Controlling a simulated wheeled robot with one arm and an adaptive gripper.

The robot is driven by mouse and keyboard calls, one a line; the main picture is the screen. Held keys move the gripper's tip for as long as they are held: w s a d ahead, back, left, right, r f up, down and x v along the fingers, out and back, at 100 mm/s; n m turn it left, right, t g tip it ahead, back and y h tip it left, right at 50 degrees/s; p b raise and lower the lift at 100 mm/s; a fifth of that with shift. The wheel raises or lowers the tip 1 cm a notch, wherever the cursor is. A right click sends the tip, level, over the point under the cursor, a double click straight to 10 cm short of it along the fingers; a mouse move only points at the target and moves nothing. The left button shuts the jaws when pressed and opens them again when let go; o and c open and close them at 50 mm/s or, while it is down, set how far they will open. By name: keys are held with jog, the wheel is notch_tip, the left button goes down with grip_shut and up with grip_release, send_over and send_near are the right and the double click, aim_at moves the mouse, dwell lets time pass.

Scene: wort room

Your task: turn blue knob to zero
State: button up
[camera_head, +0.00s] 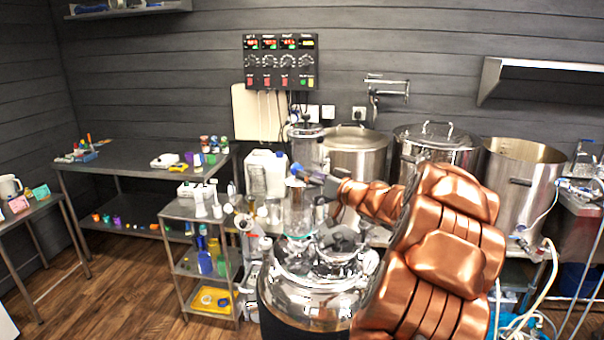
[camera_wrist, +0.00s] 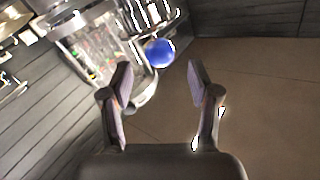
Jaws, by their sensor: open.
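In the wrist view a round blue thing (camera_wrist: 160,52), which looks like the blue knob, sits beside a shiny metal and glass vessel (camera_wrist: 105,45). Its pointer or scale cannot be made out. My gripper (camera_wrist: 158,72) is open, with its two fingers spread and nothing between them. The blue thing lies beyond the fingertips, roughly in line with the gap and apart from them as far as I can tell. In the head view my copper-coloured arm hides much of the work area, and I cannot tell the blue knob apart there.
A black control panel (camera_head: 281,62) with several dials and red displays hangs on the dark wall. Steel pots (camera_head: 355,155) stand below it. A small cart (camera_head: 189,210) with bottles stands left of the shiny vessel (camera_head: 300,290). Wooden floor (camera_head: 130,290) is clear at left.

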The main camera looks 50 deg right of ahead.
jog(key=shift+s+a, duration=0.15)
jog(key=shift+s, duration=2.8)
